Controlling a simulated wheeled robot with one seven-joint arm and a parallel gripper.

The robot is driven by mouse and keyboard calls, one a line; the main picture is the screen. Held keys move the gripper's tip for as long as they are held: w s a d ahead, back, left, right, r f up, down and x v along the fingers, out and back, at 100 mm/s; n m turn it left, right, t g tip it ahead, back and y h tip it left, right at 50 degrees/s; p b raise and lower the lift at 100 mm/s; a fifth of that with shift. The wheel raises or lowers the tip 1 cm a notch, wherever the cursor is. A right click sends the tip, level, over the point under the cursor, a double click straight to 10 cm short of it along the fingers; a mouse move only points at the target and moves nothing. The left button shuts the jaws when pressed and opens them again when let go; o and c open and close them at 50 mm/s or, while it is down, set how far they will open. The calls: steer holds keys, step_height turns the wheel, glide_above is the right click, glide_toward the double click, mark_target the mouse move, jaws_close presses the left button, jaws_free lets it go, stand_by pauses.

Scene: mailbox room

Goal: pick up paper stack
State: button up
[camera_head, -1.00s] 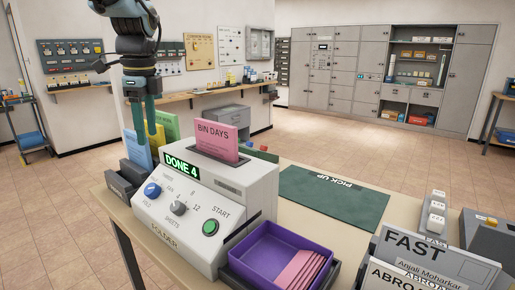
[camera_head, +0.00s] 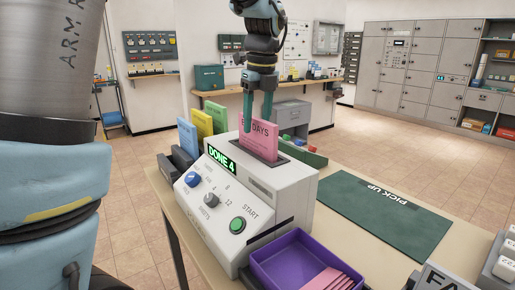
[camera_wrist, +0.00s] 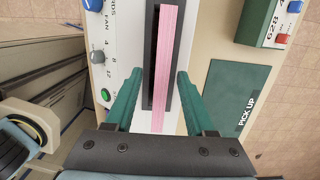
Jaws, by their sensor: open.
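A pink paper stack (camera_head: 259,142) marked "BIN DAYS" stands upright in the top slot of the white folder machine (camera_head: 270,190), whose display reads "DONE 4". In the wrist view the stack (camera_wrist: 167,70) shows edge-on as a pink strip along the dark slot. My gripper (camera_head: 257,128) is above the machine at the stack, pointing down. Its two green fingers are open, one on each side of the strip in the wrist view (camera_wrist: 155,85), with gaps between them and the paper. Part of the stack is hidden behind the fingers in the head view.
A purple tray (camera_head: 300,258) with folded pink sheets sits in front of the machine. A green "PICK UP" mat (camera_head: 385,215) lies flat to the right. Blue, yellow and green papers (camera_head: 202,127) stand in a holder at the left.

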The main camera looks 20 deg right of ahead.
mark_target(257, 134)
steer(key=f, duration=0.4)
steer(key=shift+w+p, duration=0.2)
steer(key=shift+p, duration=0.15)
steer(key=shift+c, duration=0.3)
jaws_close()
stand_by(0.7)
